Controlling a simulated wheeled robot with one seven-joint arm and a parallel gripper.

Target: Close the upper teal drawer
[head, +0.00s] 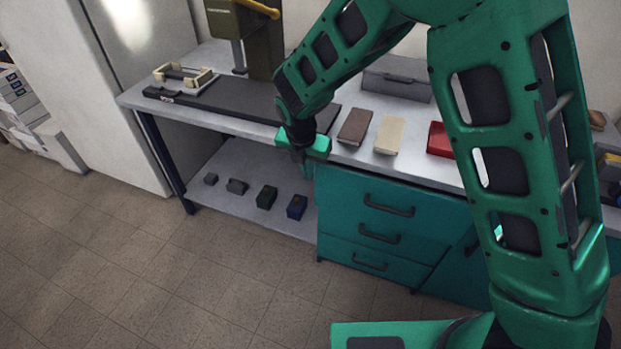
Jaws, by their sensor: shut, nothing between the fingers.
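The teal drawer cabinet (335,228) stands under the right part of the worktop. Its upper drawer (350,190) has a dark bar handle (390,206). The front looks close to flush with the cabinet, but I cannot tell whether a small gap is left. My gripper (303,160) points down at the worktop's front edge, just left of the cabinet's upper left corner. It is shut and empty, apart from the handle. I cannot tell whether it touches the worktop edge or the cabinet. My arm hides part of the cabinet's right side.
The worktop (225,121) carries a dark mat (225,98), a brown block (355,126), a cream block (389,134), a red item (439,139) and a grey box (397,78). Several small blocks sit on the lower shelf (235,160). The floor (200,270) in front is clear.

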